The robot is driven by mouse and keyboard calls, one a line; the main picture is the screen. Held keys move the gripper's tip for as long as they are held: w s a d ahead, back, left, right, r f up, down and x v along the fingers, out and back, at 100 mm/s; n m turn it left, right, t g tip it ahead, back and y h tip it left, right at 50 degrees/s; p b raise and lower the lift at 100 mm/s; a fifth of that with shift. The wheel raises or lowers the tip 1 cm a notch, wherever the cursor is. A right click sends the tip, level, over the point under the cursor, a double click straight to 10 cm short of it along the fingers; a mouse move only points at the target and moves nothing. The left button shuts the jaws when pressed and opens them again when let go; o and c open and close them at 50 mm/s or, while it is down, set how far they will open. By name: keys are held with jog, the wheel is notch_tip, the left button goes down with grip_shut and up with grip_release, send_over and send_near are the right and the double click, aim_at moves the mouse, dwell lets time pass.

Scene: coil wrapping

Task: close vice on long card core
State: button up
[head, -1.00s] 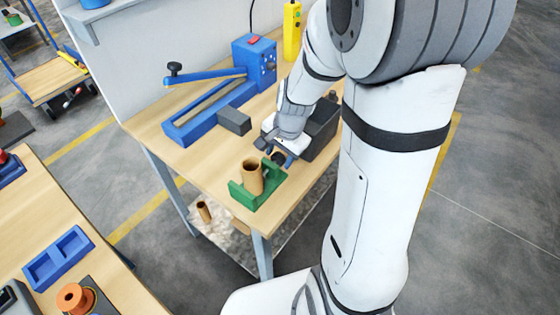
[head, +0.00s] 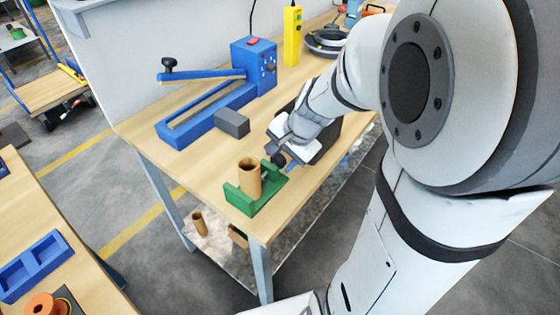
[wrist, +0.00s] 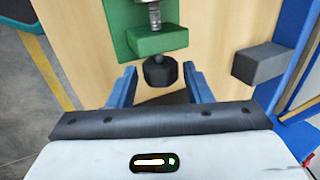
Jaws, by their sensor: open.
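A green vice (head: 240,200) stands at the front corner of the wooden bench. A brown card core (head: 250,179) stands upright in it; whether the jaw touches it is hard to tell. In the wrist view the vice's green block (wrist: 157,40) has a metal screw behind it and a dark faceted knob (wrist: 160,72) in front. My gripper (wrist: 160,76) is open, its two blue fingers on either side of the knob with gaps visible. In the head view my gripper (head: 277,143) is beside the vice's knob end, partly hidden by my wrist. The core is not visible in the wrist view.
A grey block (head: 232,123) and a blue lever machine (head: 200,112) stand behind the vice. A dark box lies partly behind my wrist. Another brown tube (head: 199,223) stands on the lower shelf. A blue tray (head: 37,264) is on the left table.

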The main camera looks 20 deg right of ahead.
jog(key=f+b, duration=0.1)
jog(key=b, duration=0.2)
jog(key=shift+d, duration=0.1)
jog(key=t+y+b, duration=0.1)
jog(key=b, duration=0.3)
jog(key=shift+s+t, duration=0.1)
jog(key=shift+t, duration=0.2)
jog(key=shift+s+r+b, duration=0.1)
jog(key=shift+r+b, duration=0.3)
jog(key=shift+b, duration=0.15)
jog(key=c, duration=0.6)
jog(key=r+p, duration=0.1)
jog(key=p, duration=0.3)
jog(key=g+p, duration=0.1)
jog(key=p, duration=0.3)
jog(key=g+h+p, duration=0.1)
jog(key=p, duration=0.3)
jog(key=shift+w+a+g+h, duration=0.2)
jog(key=shift+w+g+h, duration=0.05)
jog(key=shift+g+h, duration=0.05)
jog(key=shift+f+p, duration=0.35)
jog(key=shift+f, duration=0.05)
